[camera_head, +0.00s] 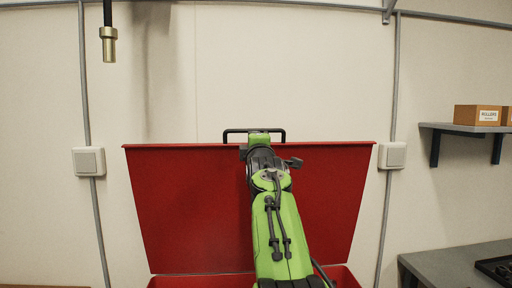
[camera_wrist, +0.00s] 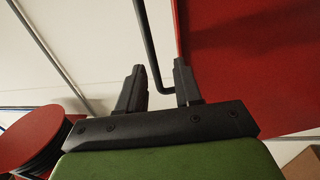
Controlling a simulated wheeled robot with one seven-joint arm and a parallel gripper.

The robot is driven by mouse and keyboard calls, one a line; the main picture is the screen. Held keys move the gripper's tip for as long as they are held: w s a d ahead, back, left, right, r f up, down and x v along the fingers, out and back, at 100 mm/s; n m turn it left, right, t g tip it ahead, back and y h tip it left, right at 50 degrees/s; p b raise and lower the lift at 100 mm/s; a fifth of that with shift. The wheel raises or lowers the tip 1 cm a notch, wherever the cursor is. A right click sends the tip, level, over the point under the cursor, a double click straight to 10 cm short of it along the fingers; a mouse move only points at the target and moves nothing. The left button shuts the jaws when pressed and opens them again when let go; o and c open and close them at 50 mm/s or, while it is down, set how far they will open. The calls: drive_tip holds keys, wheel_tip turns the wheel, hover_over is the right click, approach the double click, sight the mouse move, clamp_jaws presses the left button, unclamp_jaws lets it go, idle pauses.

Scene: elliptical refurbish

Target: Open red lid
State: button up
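The red lid (camera_head: 190,205) stands raised, nearly upright, behind the red box (camera_head: 342,278), whose rim shows at the bottom of the head view. A black bar handle (camera_head: 235,131) runs along the lid's top edge. My gripper (camera_head: 260,134) is at the middle of this handle, and my arm covers part of the lid. In the wrist view my gripper (camera_wrist: 160,85) has its two fingers apart. The black handle (camera_wrist: 147,45) passes between or just beyond them; exact contact cannot be told. The red lid (camera_wrist: 250,60) fills the right side there.
A grey shelf (camera_head: 465,129) with cardboard boxes (camera_head: 478,115) is on the right wall, above a grey worktop (camera_head: 450,265). A black rod with a metal end (camera_head: 108,45) hangs at upper left. Round red discs (camera_wrist: 30,138) are stacked at left in the wrist view.

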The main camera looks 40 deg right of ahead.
drive_tip(key=b+v, duration=0.4)
drive_tip(key=v, duration=1.1)
drive_tip(key=shift+s+a+f+b, duration=0.2)
drive_tip(key=shift+b, duration=0.2)
